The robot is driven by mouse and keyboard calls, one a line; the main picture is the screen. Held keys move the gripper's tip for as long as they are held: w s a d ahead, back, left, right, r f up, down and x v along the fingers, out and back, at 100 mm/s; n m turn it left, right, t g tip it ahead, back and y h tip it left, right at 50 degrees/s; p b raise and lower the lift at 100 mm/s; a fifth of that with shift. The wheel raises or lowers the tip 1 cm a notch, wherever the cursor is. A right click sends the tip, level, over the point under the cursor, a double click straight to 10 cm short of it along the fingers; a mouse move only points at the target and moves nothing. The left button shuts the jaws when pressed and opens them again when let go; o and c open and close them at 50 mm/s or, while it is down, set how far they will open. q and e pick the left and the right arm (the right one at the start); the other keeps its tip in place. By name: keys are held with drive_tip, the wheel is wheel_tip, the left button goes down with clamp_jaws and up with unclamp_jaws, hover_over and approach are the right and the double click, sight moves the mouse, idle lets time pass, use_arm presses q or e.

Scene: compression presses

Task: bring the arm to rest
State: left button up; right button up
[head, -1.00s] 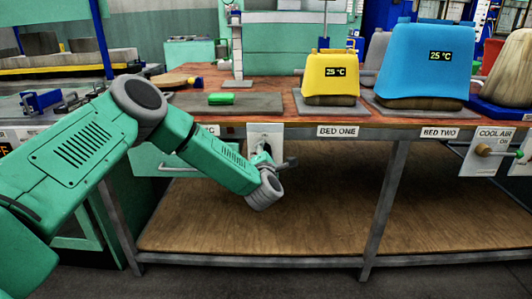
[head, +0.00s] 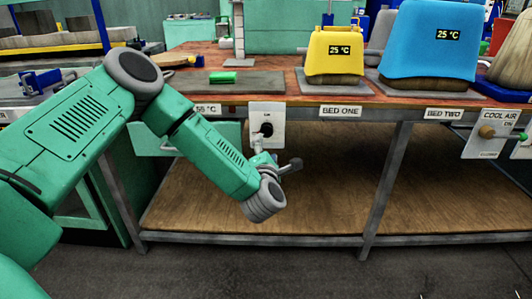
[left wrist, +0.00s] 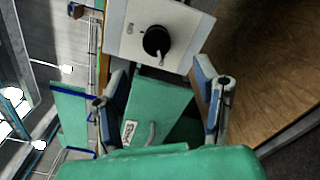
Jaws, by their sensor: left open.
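My left arm comes in from the left in the head view, bent at the elbow. Its gripper (head: 277,160) is in front of the table's front edge, just below a white switch panel with a black knob (head: 266,129). In the left wrist view the two fingers of my left gripper (left wrist: 161,88) are spread wide with nothing between them. The black knob (left wrist: 157,41) lies ahead of the fingers there, apart from them. My right gripper is in neither view.
A yellow press (head: 335,50) and a blue press (head: 430,42), both reading 25 °C, stand on the table (head: 290,88). A green block (head: 223,77) lies on a grey plate. A cool air panel (head: 490,134) hangs at the right. The wooden lower shelf (head: 320,210) is bare.

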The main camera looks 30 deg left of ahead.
use_arm(q)
drive_tip(key=shift+v, duration=0.9)
drive_tip(key=shift+a, duration=0.1)
drive_tip(key=s+d+f+m+g+h, duration=0.3)
drive_tip(key=s+d+f+m+h, duration=0.2)
drive_tip(key=s+d+f+m, duration=0.35)
drive_tip(key=s+d+f+m+g+h, duration=0.3)
drive_tip(key=s+d+f+m+h, duration=0.35)
drive_tip(key=f+m, duration=0.4)
drive_tip(key=s+a+f+m+g+y, duration=0.1)
drive_tip(key=s+a+f+m+g, duration=0.2)
drive_tip(key=s, duration=0.5)
drive_tip(key=s+a+m+g+p, duration=0.1)
drive_tip(key=s+m+g, duration=0.2)
drive_tip(key=s+m, duration=0.35)
drive_tip(key=s+a+f+m+g+y, duration=0.1)
drive_tip(key=s+a+f+m+g, duration=0.15)
drive_tip(key=s, duration=0.75)
wheel_tip(320, 180, up, 13)
drive_tip(key=p, duration=1.2)
drive_tip(key=shift+w+d+p, duration=0.15)
drive_tip(key=shift+w+p, duration=0.15)
drive_tip(key=shift+w, duration=0.05)
